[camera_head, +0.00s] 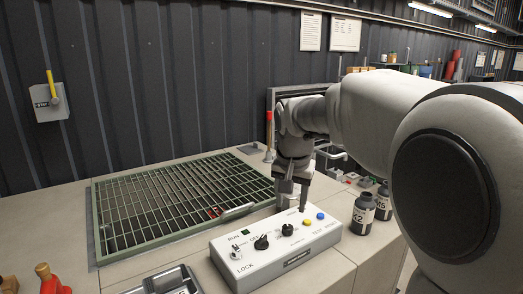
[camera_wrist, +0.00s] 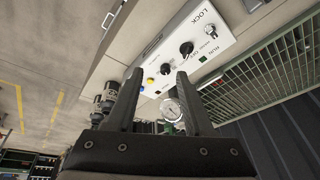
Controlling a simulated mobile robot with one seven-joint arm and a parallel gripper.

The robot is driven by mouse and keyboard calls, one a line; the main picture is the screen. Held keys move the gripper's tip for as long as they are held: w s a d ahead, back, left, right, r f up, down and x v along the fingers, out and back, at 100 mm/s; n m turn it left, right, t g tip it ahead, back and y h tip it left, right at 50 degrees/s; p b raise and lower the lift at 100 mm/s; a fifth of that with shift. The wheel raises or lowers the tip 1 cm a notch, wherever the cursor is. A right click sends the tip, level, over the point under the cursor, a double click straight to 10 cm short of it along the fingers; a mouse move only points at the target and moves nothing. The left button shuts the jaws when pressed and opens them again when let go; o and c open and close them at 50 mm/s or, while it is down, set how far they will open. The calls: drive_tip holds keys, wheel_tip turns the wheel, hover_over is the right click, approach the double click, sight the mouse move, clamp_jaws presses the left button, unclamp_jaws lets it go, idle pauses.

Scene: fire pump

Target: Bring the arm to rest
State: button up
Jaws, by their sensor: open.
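My gripper (camera_head: 291,196) hangs at the end of my arm, pointing down at the back edge of the white control panel (camera_head: 277,250). The panel also shows in the wrist view (camera_wrist: 215,58), beyond the fingertips. It carries black knobs, a lock, a yellow button (camera_head: 307,222) and a blue button (camera_head: 320,216). Whether the fingers touch the panel is hard to tell; they appear beside its back part.
A green-framed grating (camera_head: 180,203) lies left of the panel. Dark bottles (camera_head: 363,214) stand to the right. A red-handled item (camera_head: 50,280) and a dark tray (camera_head: 165,284) are at the front left. A yellow-lever box (camera_head: 49,101) is on the wall.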

drive_tip(key=s+d+n+p, duration=0.1)
drive_tip(key=s+d+n, duration=0.1)
drive_tip(key=s, duration=1.1)
drive_tip(key=s+d+n+t, duration=0.1)
drive_tip(key=s+d, duration=0.4)
drive_tip(key=s, duration=0.9)
drive_tip(key=shift+d+f+n+t+p, duration=0.2)
drive_tip(key=shift+f+n+t+p, duration=0.15)
drive_tip(key=shift+n, duration=0.25)
drive_tip(key=shift+a, duration=0.15)
